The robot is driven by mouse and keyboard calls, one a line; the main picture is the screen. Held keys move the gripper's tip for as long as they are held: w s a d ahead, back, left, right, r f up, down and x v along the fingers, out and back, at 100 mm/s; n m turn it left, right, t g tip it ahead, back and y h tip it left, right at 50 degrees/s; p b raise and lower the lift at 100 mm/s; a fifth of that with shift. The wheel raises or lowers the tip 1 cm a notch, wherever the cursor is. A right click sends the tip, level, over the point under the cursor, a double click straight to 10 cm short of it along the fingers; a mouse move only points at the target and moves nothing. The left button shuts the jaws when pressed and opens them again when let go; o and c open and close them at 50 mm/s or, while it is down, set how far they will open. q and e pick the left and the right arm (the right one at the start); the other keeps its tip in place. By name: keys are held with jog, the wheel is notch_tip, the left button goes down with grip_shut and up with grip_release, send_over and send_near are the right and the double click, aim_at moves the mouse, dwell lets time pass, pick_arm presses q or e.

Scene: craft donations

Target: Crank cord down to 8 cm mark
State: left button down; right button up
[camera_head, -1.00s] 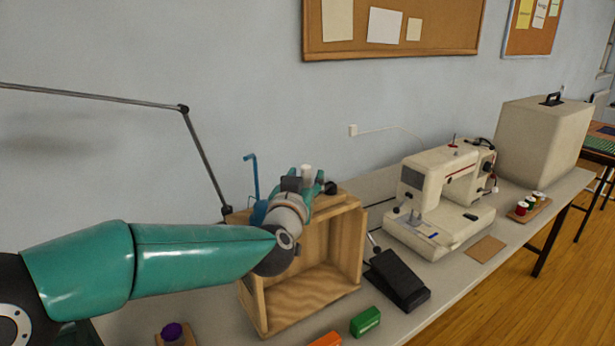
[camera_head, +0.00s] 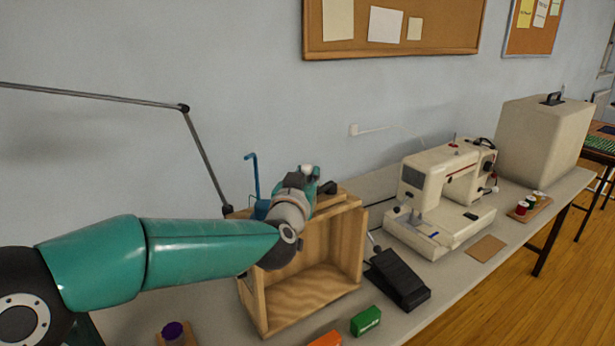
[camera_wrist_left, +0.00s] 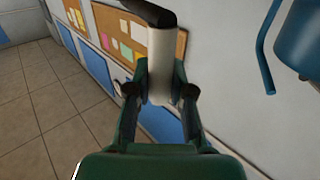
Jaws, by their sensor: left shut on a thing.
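My left gripper (camera_head: 308,176) is at the top of an open-fronted wooden box (camera_head: 354,245). In the left wrist view its two fingers are closed around a pale cylindrical crank handle (camera_wrist_left: 160,85), with a dark bar (camera_wrist_left: 150,12) at the handle's far end. A blue winder part with a bent rod (camera_head: 255,178) stands at the box's back left. Its rounded blue body (camera_wrist_left: 300,45) shows at the upper right of the wrist view. The gripper and wrist hide much of the winder. I cannot make out the cord or the 8 cm mark. My right gripper is not in view.
A black foot pedal (camera_head: 400,280) and a sewing machine (camera_head: 440,195) stand right of the box. Green (camera_head: 366,320) and orange (camera_head: 326,340) blocks and a purple spool (camera_head: 173,331) lie in front. A jointed lamp arm (camera_head: 205,155) reaches down behind my arm.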

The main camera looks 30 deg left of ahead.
pick_arm(q)
jog(key=a, duration=0.2)
jog(key=w+a, duration=0.1)
jog(key=a, duration=0.1)
jog(key=shift+w+a+b, duration=0.1)
jog(key=shift+w+b, duration=0.1)
jog(key=shift+b, duration=0.15)
jog(key=c, duration=1)
grip_release()
jog(key=shift+s, duration=0.1)
jog(key=v, duration=1.2)
jog(key=shift+f, duration=0.1)
